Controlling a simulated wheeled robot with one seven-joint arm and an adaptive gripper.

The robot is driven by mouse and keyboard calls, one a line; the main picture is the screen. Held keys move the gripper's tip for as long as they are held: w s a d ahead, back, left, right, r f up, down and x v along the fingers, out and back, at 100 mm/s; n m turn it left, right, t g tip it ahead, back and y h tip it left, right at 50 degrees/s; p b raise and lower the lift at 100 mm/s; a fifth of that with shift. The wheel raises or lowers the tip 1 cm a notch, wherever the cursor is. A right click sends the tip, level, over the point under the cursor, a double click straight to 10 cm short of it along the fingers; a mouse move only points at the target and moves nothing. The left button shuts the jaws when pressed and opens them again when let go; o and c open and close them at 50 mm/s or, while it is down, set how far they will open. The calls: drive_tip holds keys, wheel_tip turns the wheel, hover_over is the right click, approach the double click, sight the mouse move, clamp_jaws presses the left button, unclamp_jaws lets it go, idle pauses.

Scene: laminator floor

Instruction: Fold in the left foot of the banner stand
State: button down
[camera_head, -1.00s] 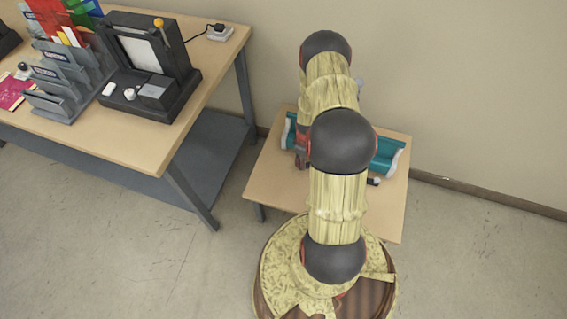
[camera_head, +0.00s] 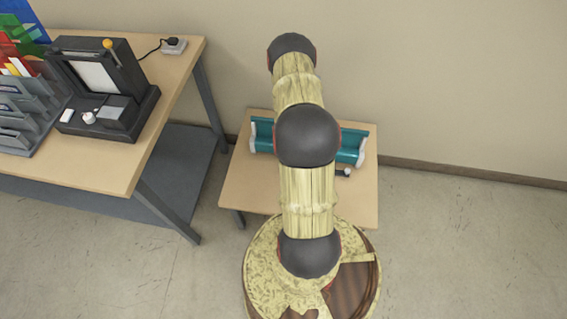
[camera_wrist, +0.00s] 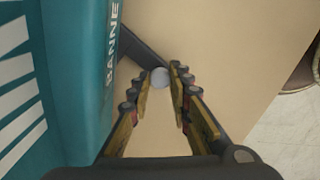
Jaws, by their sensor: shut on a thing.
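The banner stand is a long teal case with white ends (camera_head: 352,148) on a small wooden table; my arm hides its middle in the head view. It fills the left of the wrist view (camera_wrist: 75,80), with white lettering along it. A dark foot bar (camera_wrist: 135,48) sticks out from its side, slanting away from the case, with a pale round knob (camera_wrist: 160,77) at its end. My gripper (camera_wrist: 161,78) is shut on this foot at the knob, beside the case. The head view hides the gripper and this foot; a dark foot with a pale tip (camera_head: 344,172) shows right of my arm.
The small table (camera_head: 245,190) has bare top in front of the case. A wall stands close behind it. To the left, a larger bench (camera_head: 120,170) carries a black laminator-like machine (camera_head: 110,95) and a grey file rack (camera_head: 25,110).

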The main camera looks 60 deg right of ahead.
drive_tip(key=shift+s, duration=0.1)
drive_tip(key=c, duration=1.6)
unclamp_jaws()
wheel_tip(320, 180, up, 12)
drive_tip(key=shift+c, duration=0.2)
